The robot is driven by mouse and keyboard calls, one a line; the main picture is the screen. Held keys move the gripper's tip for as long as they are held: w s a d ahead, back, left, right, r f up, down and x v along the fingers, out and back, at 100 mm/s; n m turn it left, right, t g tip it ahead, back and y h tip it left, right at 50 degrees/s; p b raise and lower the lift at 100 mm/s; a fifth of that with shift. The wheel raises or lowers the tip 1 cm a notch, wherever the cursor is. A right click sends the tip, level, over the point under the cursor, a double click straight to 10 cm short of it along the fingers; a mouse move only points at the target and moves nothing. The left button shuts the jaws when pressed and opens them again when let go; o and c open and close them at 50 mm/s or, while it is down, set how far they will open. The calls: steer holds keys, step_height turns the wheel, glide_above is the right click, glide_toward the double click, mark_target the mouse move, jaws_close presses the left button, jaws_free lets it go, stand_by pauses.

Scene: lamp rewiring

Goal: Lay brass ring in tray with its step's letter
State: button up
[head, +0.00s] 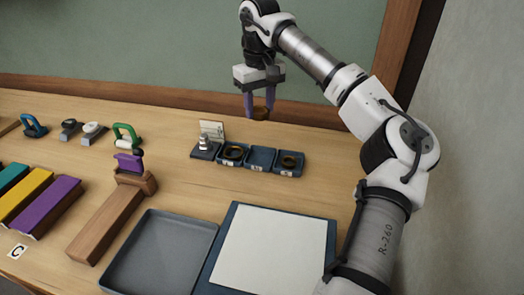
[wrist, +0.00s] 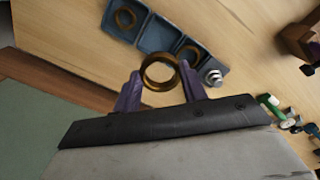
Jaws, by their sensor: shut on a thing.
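My gripper (head: 262,105) has purple fingers and is shut on a brass ring (head: 261,113). It holds the ring in the air above and behind the row of small blue trays. The held ring also shows between the fingers in the wrist view (wrist: 158,88). The middle tray (head: 261,159) is empty, also in the wrist view (wrist: 156,39). The left tray (head: 221,160) and the right tray (head: 279,170) each hold a ring. The small labels on the tray fronts are too small to read.
A silver lamp part (head: 204,143) stands on a dark base left of the trays, with a card (head: 212,129) behind it. In front are a large grey tray (head: 160,255), a white mat (head: 275,250) and a wooden block (head: 108,220). Coloured clamps (head: 125,136) stand at left.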

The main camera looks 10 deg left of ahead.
mark_target(260, 160)
step_height(260, 160, down, 14)
steer(key=shift+f+p, duration=0.1)
steer(key=shift+p, duration=1.15)
steer(key=shift+f, duration=0.15)
steer(key=shift+f, duration=0.1)
steer(key=shift+f+b, duration=0.2)
steer(key=shift+b, duration=0.1)
steer(key=o, duration=0.7)
steer(key=shift+r, duration=0.1)
steer(key=shift+o, duration=0.2)
step_height(260, 160, up, 12)
steer(key=b, duration=0.1)
steer(key=shift+r+b, duration=0.2)
steer(key=shift+b, duration=0.1)
